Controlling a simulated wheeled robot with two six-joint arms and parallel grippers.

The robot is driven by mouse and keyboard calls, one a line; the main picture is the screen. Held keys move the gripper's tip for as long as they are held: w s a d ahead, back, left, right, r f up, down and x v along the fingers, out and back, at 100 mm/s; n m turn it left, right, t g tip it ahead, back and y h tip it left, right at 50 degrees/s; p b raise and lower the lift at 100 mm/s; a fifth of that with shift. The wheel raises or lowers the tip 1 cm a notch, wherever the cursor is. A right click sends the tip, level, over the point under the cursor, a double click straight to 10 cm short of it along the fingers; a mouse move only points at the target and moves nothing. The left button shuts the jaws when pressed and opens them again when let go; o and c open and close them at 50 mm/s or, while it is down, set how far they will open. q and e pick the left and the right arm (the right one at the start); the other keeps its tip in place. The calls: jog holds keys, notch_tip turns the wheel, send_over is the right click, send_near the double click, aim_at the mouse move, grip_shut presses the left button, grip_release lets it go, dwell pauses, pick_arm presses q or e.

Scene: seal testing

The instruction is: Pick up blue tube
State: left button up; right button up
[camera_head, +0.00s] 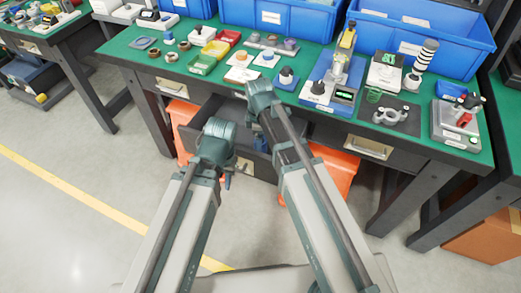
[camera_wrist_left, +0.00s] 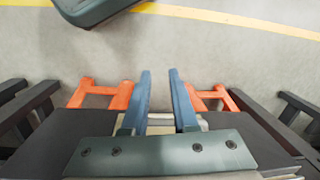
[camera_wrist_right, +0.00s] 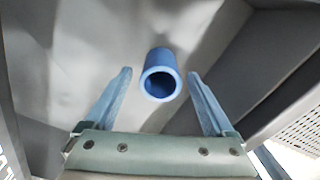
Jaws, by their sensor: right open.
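The blue tube (camera_wrist_right: 160,78) is inside the open drawer (camera_head: 190,133) under the bench. In the right wrist view its round open end faces the camera. My right gripper (camera_wrist_right: 160,73) is open, with one finger on each side of the tube and visible gaps between them. In the head view my right arm largely hides the tube and drawer interior. My left gripper (camera_head: 228,183) is outside, in front of the drawer. In the left wrist view its fingers (camera_wrist_left: 159,72) stand apart, with the pale drawer handle plate (camera_wrist_left: 160,129) showing between and beneath them.
The green bench top (camera_head: 140,57) carries several small parts, colored trays and devices. Blue bins (camera_head: 270,17) stand along its back. Orange crates (camera_head: 335,170) sit under the bench. The drawer's walls closely surround my right gripper. The floor in front is clear.

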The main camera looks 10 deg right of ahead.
notch_tip(320, 180, down, 3)
jog(key=shift+r+b, duration=0.15)
jog(key=shift+b, duration=0.7)
pick_arm(q)
notch_tip(320, 180, down, 2)
jog(key=shift+f, duration=0.25)
pick_arm(e)
jog(key=shift+r, duration=0.1)
grip_shut()
pick_arm(q)
jog(key=shift+r, duration=0.1)
pick_arm(e)
jog(key=shift+r, duration=0.1)
